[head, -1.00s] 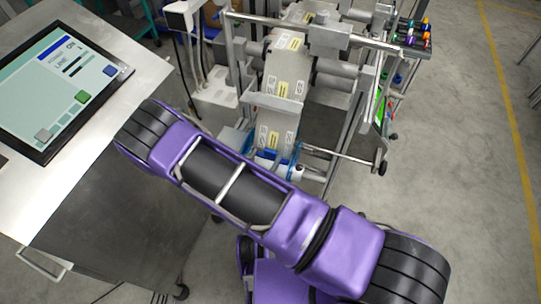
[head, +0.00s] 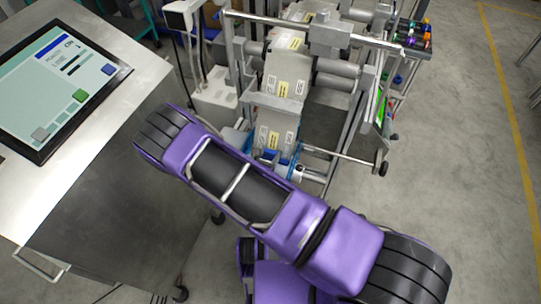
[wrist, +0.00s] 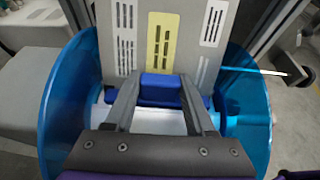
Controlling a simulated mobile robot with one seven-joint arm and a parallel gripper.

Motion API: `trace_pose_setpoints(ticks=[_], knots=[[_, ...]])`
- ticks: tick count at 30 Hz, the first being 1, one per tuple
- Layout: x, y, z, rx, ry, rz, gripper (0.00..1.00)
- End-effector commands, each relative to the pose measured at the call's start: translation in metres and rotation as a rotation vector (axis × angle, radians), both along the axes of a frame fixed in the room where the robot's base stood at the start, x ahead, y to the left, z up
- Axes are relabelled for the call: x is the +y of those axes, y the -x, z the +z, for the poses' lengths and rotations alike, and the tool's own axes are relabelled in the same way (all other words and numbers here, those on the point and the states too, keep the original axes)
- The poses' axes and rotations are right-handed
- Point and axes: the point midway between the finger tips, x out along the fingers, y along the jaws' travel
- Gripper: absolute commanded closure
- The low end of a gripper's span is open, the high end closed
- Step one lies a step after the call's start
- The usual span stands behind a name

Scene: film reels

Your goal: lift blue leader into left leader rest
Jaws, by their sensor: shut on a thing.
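The blue leader (wrist: 160,82) shows in the wrist view as a dark blue block and bar at the lower end of a grey labelled web strip (wrist: 181,50). My gripper (wrist: 160,92) has one finger on each side of the raised block and is shut on it. A translucent blue reel (wrist: 62,105) with a pale core surrounds the leader, one flange on each side. I cannot make out the left leader rest.
A metal machine frame with rollers (head: 338,82) stands around the web. A rod (head: 345,157) with a black knob sticks out to the right. A steel cabinet with a screen (head: 62,88) is at left.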

Motion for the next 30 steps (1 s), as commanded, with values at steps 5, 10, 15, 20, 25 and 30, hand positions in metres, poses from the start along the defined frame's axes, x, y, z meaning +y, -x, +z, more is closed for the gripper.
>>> trace_pose_setpoints(ticks=[5,10,15,20,25,30], knots=[[0.000,0.000,0.000,0.000,0.000,0.000,1.00],[0.000,0.000,0.001,0.000,0.000,0.000,1.00],[0.001,-0.001,0.018,-0.002,-0.002,-0.001,1.00],[0.001,0.000,0.052,-0.002,-0.002,-0.001,1.00],[0.000,0.000,0.082,-0.001,-0.001,-0.002,1.00],[0.000,0.000,0.098,0.000,-0.001,0.000,1.00]])
